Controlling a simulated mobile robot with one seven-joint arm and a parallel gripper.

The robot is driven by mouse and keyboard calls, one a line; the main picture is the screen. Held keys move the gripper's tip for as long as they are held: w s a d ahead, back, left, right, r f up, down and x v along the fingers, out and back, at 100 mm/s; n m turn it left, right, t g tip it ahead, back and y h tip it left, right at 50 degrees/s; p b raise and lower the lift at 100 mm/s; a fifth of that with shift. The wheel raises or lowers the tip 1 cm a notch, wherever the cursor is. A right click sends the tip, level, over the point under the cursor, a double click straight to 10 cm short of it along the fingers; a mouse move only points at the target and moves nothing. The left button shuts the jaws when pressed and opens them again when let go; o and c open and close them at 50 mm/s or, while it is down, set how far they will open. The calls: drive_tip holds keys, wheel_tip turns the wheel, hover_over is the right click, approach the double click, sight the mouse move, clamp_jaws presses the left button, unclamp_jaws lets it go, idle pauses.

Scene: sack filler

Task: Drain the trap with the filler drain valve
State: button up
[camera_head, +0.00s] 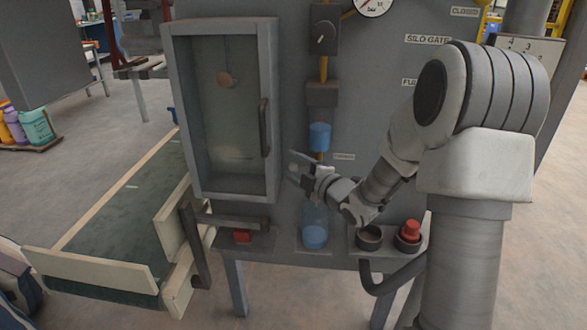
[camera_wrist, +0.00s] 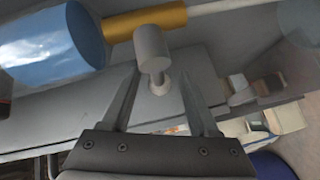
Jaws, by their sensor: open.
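My gripper (camera_head: 294,167) is open in front of the grey panel, just below the upper blue bowl (camera_head: 320,137) on the vertical pipe line. In the wrist view, a small grey valve knob (camera_wrist: 152,48) on a short stem sits just ahead of and between the open fingertips (camera_wrist: 159,76). The fingers do not appear closed on it. Beside the knob are a yellow pipe piece (camera_wrist: 146,20) and a large blue cylinder (camera_wrist: 55,42). In the head view my gripper and wrist hide the knob. A lower blue cup (camera_head: 315,236) stands at the panel's foot.
A glass-fronted cabinet (camera_head: 180,110) with a dark handle stands close to the left of my gripper. A red button (camera_head: 411,230) and a dark round fitting (camera_head: 369,237) sit on the ledge below my arm. A conveyor (camera_head: 110,240) lies at the left.

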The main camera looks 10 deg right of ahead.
drive_tip(key=shift+w, duration=0.15)
clamp_jaws()
idle(1.4)
